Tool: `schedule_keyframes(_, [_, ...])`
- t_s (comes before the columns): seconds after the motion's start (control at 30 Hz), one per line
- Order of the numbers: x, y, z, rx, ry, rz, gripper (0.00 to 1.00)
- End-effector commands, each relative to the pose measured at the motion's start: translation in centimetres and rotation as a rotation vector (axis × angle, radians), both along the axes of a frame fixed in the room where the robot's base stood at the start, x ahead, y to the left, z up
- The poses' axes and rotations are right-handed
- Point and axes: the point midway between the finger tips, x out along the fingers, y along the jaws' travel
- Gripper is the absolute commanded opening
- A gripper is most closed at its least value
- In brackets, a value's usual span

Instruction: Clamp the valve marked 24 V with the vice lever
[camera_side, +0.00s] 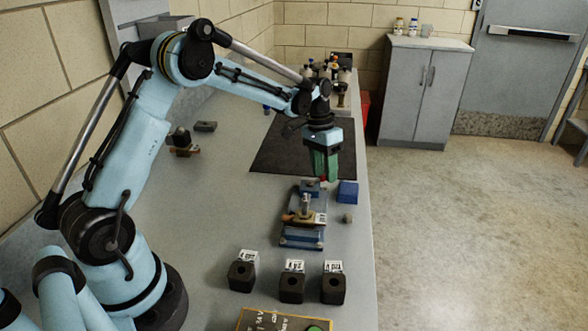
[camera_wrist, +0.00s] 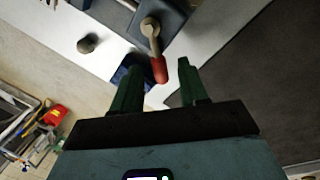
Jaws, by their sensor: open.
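The vice (camera_side: 302,236), grey and blue, stands on the bench near its right edge. A brass-coloured valve (camera_side: 305,205) sits at the vice with a white tag (camera_side: 320,218) beside it; I cannot read that tag. The vice lever (camera_wrist: 151,32) is a metal arm with a red handle (camera_wrist: 160,70). My gripper (camera_side: 323,178) points down at the far end of the vice. In the wrist view, its green fingers (camera_wrist: 158,82) are open, with the red handle between or just beyond their tips. I cannot tell whether they touch it.
Black blocks with white tags stand in front of the vice; the middle block (camera_side: 291,288) appears tagged 24 V. A blue block (camera_side: 348,192) and a small round part (camera_side: 347,218) lie right of the vice. A dark mat (camera_side: 285,155) lies behind. A lettered board (camera_side: 270,321) is in front.

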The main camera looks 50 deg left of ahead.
Motion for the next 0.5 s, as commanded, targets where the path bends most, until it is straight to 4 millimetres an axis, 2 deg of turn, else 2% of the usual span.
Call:
schedule_keyframes(0.17, [0.0,0.1,0.3,0.000,0.000,0.001,0.43])
schedule_keyframes(0.27, [0.0,0.3,1.2,0.000,0.000,0.001,0.43])
schedule_keyframes(0.5, [0.0,1.2,5.5,0.000,0.000,0.002,0.43])
